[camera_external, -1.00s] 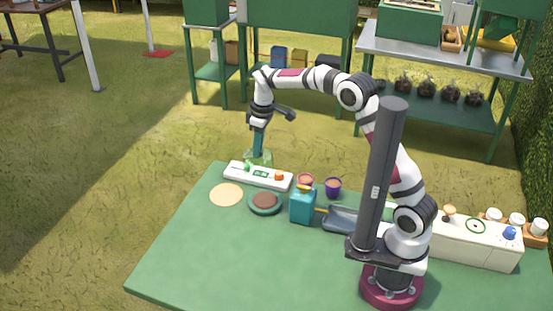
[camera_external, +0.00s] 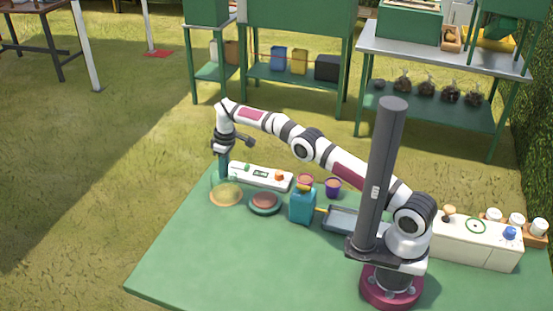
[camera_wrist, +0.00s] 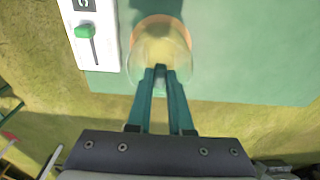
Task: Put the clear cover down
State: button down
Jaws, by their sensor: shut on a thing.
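The clear cover (camera_external: 228,189) is a see-through dome, hard to make out against the round tan disc (camera_external: 226,200) at the mat's far left. In the wrist view the cover (camera_wrist: 161,48) shows as a pale rounded shape over the disc (camera_wrist: 178,19), whose orange-tan rim shows past it. My gripper (camera_external: 222,179) points down above the disc. In the wrist view its teal fingers (camera_wrist: 160,74) are close together on the cover's top. The cover is at or just above the disc; I cannot tell if they touch.
A white panel (camera_external: 260,177) with a green slider lies close behind. A green-rimmed dish of brown soil (camera_external: 265,203) sits just right of the disc. A teal bottle (camera_external: 302,205), a purple pot (camera_external: 333,187) and a grey tray (camera_external: 345,220) stand further right. The front green mat (camera_external: 215,255) is clear.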

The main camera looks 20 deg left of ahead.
jog(key=c, duration=0.8)
grip_release()
jog(key=shift+f, duration=0.15)
